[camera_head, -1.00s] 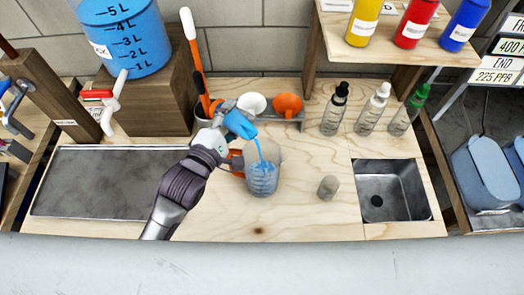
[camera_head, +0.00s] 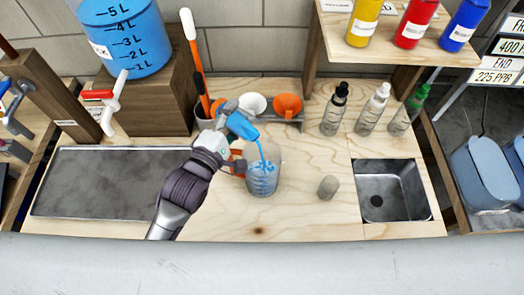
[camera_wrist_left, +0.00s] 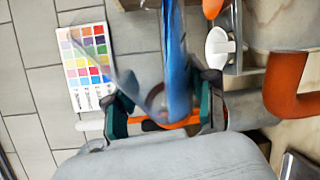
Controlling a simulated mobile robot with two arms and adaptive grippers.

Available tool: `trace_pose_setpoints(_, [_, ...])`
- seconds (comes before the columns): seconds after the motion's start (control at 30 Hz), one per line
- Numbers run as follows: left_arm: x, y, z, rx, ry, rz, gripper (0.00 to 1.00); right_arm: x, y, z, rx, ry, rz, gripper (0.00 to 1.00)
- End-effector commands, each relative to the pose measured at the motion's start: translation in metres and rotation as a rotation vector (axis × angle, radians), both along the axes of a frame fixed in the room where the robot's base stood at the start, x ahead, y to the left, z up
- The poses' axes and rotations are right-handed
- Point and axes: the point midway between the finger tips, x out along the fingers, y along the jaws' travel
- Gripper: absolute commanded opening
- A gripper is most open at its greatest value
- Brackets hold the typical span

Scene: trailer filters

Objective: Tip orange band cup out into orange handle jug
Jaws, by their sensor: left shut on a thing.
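My left gripper (camera_head: 227,117) is shut on the orange band cup (camera_head: 243,126), which holds blue liquid. The cup is tilted over the orange handle jug, and a blue stream runs from its lip into the jug. The clear jug (camera_head: 263,180) stands upright on the counter with blue liquid inside. The jug's orange handle (camera_head: 237,165) is on its left side, partly behind my arm. In the left wrist view the cup (camera_wrist_left: 178,75) sits between the fingers, with its orange band (camera_wrist_left: 170,124) low down. My right gripper is out of view.
A grey stopper-like piece (camera_head: 328,187) stands right of the jug, before the sink (camera_head: 391,190). Dropper bottles (camera_head: 371,110) stand behind. The front counter is clear.

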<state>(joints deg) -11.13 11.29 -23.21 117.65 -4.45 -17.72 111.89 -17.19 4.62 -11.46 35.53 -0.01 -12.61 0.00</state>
Motion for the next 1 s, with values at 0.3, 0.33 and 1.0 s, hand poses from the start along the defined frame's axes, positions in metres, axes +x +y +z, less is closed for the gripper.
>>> trace_pose_setpoints(0.3, [-0.0015, -0.0017, 0.0026, 0.015, -0.018, 0.001, 0.05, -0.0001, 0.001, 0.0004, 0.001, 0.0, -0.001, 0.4])
trace_pose_setpoints(0.33, [-0.0017, -0.0019, 0.0027, 0.017, -0.019, 0.0, 0.05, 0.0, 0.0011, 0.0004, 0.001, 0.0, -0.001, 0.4])
trace_pose_setpoints(1.0, [-0.0037, -0.004, 0.0032, 0.052, -0.054, 0.001, 0.05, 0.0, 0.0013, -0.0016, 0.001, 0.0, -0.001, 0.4])
